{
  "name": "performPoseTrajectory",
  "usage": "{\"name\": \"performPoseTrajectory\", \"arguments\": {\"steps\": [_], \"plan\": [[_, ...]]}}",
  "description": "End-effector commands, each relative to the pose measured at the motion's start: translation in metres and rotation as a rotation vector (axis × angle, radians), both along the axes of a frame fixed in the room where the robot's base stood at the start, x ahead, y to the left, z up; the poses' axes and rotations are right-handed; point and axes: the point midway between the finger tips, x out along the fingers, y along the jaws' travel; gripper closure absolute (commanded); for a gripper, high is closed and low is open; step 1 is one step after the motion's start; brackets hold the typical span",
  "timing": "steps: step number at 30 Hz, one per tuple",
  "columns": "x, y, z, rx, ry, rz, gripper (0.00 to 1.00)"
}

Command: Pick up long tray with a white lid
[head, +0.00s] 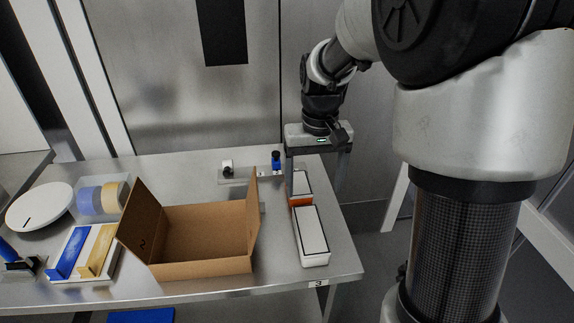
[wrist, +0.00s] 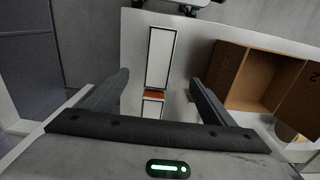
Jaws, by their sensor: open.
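A long tray with a white, dark-edged lid (head: 312,232) lies near the right edge of the steel table. It also shows in the wrist view (wrist: 160,58). A second white-topped piece (head: 302,181) is in line behind it, partly hidden by my gripper; the wrist view shows part of it (wrist: 152,108). An orange band (head: 300,201) shows between the two white tops. My gripper (head: 314,188) is open and points down above the rear piece. In the wrist view its fingers (wrist: 160,80) are spread to either side of the row, with nothing held.
An open cardboard box (head: 205,235) stands left of the trays. Further left are a container with blue and yellow contents (head: 103,198), a blue and yellow item (head: 83,252) and a round white lid (head: 40,206). A small blue-topped object (head: 276,161) stands behind.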

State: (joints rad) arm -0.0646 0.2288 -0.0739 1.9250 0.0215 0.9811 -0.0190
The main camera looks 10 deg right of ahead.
Motion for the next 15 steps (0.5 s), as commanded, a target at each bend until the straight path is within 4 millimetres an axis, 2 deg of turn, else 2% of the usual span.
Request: {"name": "performPoseTrajectory", "arguments": {"steps": [5, 15], "plan": [[0.002, 0.000, -0.029, -0.002, 0.013, 0.000, 0.22], [0.001, 0.000, -0.102, -0.001, 0.013, 0.000, 0.22]]}}
